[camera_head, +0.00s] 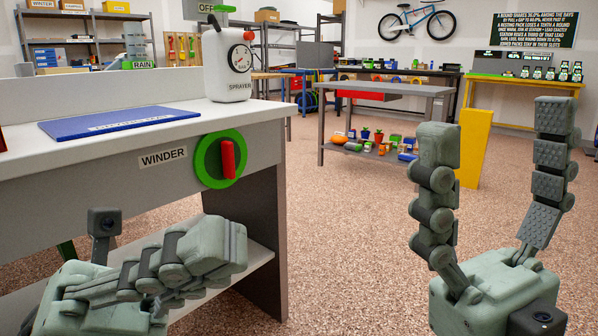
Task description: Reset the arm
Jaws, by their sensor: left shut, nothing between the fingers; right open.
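My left gripper (240,243) is at the lower left, in front of the workbench (262,115) and below its top. Its fingers lie together, pointing right, with nothing held. My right gripper (495,128) is at the lower right with its two fingers pointing up and spread wide apart. It is empty and over open floor. On the bench front, a green ring with a red handle (227,159) sits beside a label reading WINDER (163,158). The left fingers are in front of and below this ring in the picture; I see no contact.
A white sprayer (228,65) with a gauge and a blue mat (118,122) are on the bench. A yellow post (475,148) stands behind the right gripper. A grey table (400,87) with small items on its shelf is further back. The speckled floor (345,230) between is clear.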

